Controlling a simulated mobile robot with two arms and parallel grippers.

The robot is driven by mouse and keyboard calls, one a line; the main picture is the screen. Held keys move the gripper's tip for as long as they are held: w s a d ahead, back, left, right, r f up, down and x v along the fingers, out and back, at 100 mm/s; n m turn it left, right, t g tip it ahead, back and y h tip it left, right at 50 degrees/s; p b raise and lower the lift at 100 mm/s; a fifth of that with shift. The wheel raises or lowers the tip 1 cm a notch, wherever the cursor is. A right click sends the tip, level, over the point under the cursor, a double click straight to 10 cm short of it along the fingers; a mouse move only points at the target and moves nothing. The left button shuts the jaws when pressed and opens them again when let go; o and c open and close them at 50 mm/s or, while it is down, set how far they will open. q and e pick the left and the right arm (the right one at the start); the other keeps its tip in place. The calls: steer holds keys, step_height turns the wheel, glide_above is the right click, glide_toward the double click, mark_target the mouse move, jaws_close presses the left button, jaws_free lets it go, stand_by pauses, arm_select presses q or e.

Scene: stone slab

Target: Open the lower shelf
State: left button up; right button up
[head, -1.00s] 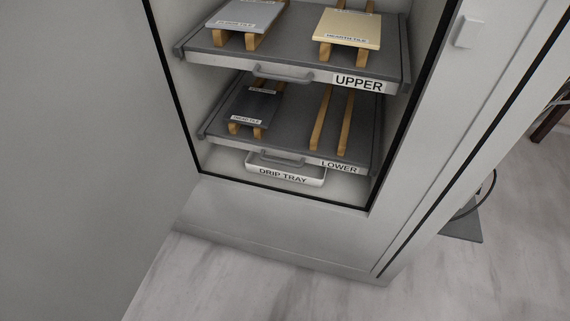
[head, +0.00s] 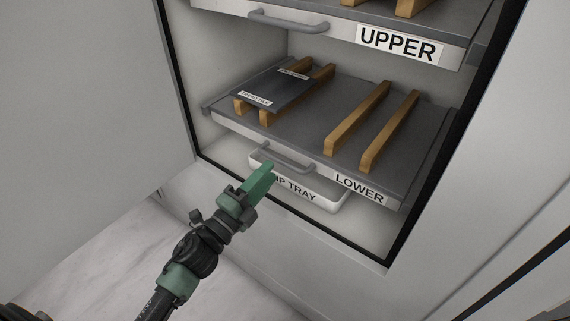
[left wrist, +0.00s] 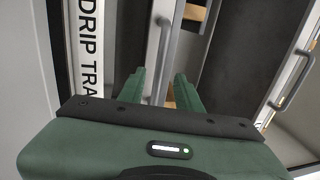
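The lower shelf (head: 300,110) is a dark grey sliding tray with a pale front labelled LOWER, inside the open cabinet. Its grey bar handle (head: 286,158) is on the front edge, left of the label. My left gripper (head: 266,170) is just in front of and below the handle in the head view. In the left wrist view its two green fingers (left wrist: 160,76) are apart, with the lower handle (left wrist: 167,50) showing upright in the gap between them. I cannot tell whether they touch it. My right gripper is not in view.
The drip tray (head: 325,202) sits just below the lower shelf. The upper shelf (head: 345,25) with its own handle (head: 288,22) is above. A dark tile (head: 280,90) rests on the left wooden rails; the right rails (head: 358,118) are bare. The cabinet door stands open at left.

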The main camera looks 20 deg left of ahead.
mark_target(279, 159)
arm_select(q)
steer(key=shift+x, duration=2.8)
steer(key=shift+f, duration=0.1)
jaws_close()
